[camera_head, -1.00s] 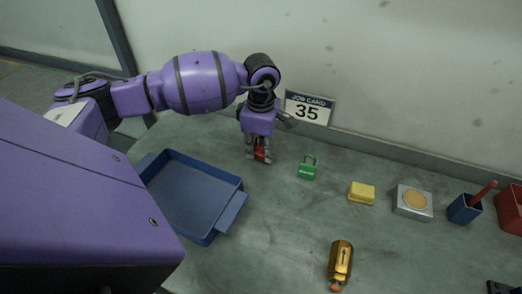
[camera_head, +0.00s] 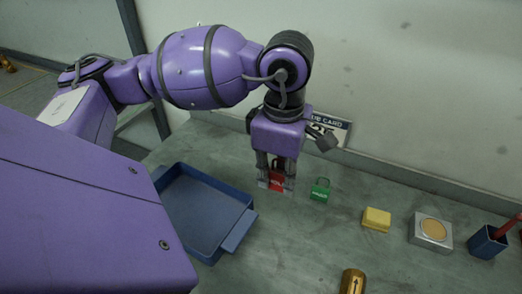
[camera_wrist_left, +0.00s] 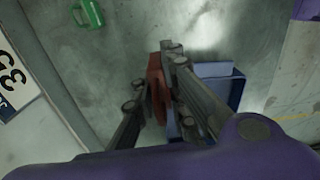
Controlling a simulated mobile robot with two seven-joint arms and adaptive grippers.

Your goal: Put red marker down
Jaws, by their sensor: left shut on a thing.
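The red marker (camera_head: 277,180) is a small padlock-like piece with a pale label, much like the green one beside it. My left gripper (camera_head: 276,187) points down and is shut on it, left of the green piece and right of the blue tray. The marker also shows as a red strip between the fingers in the left wrist view (camera_wrist_left: 155,88). The fingers hide part of it, and I cannot tell whether its bottom touches the table. My right gripper is in neither view.
The blue tray (camera_head: 241,231) is empty. The green padlock-like piece (camera_head: 320,190), a yellow block (camera_head: 376,219), a silver block with a tan disc (camera_head: 431,233) and a blue cup (camera_head: 486,243) holding a red stick stand rightward. A brass cylinder (camera_head: 352,282) is in front. A job card (camera_head: 333,125) stands behind.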

